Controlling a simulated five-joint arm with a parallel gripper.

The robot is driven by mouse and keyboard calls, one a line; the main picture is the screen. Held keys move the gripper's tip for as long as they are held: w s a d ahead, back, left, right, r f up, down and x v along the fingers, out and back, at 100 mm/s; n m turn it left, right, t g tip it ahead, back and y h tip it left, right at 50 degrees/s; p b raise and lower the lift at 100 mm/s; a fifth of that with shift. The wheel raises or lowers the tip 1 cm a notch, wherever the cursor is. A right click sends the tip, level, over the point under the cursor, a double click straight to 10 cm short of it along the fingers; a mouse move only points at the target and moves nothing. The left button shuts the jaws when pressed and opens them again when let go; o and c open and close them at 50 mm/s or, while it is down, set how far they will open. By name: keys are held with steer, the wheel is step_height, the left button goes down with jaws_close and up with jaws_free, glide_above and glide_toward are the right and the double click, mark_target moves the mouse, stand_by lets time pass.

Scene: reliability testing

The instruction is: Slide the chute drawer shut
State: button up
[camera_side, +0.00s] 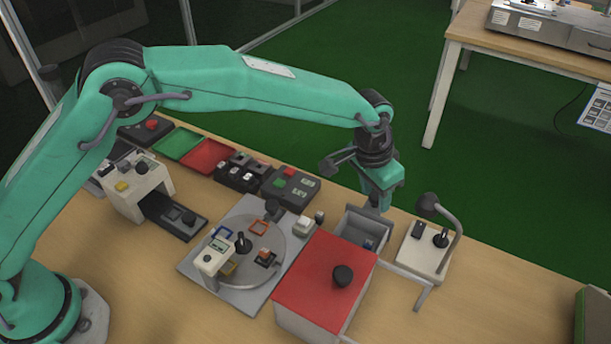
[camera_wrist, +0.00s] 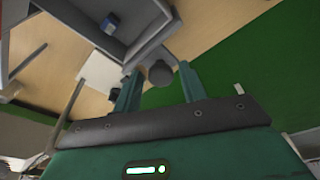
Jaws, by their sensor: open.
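The chute is a box with a red top (camera_side: 318,262) and a black knob (camera_side: 343,276) on the lid. Its grey drawer (camera_side: 352,222) stands out from the box's far side, with a small blue item inside (camera_side: 368,245). The drawer also shows at the top of the wrist view (camera_wrist: 150,45), with the blue item (camera_wrist: 110,22). My gripper (camera_side: 378,207) is at the drawer's far end, pointing down. In the wrist view its two fingers (camera_wrist: 157,72) are apart, with a dark round knob (camera_wrist: 160,74) showing between them. I cannot tell whether they touch it.
A pale plate with a bent post (camera_side: 423,252) stands right of the drawer, close to my gripper. A grey bracket (camera_side: 415,283) runs right of the red box. A round turntable fixture (camera_side: 270,250) is on the left.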

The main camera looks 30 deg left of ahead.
steer(key=shift+r, duration=0.15)
steer(key=shift+r, duration=2.15)
steer(key=shift+w, duration=0.1)
steer(key=n, duration=0.1)
steer(key=r+n, duration=0.1)
steer(key=shift+w+d+r+n+g, duration=0.2)
steer(key=shift+n+g, duration=0.2)
steer(key=shift+r+n+g+y, duration=0.3)
steer(key=shift+r+n, duration=0.15)
steer(key=shift+n, duration=0.35)
steer(key=shift+r+n+g+y, duration=0.2)
steer(key=shift+r+n+y, duration=0.15)
steer(key=shift+n, duration=0.45)
steer(key=shift+f, duration=0.1)
steer(key=shift+f, duration=3.65)
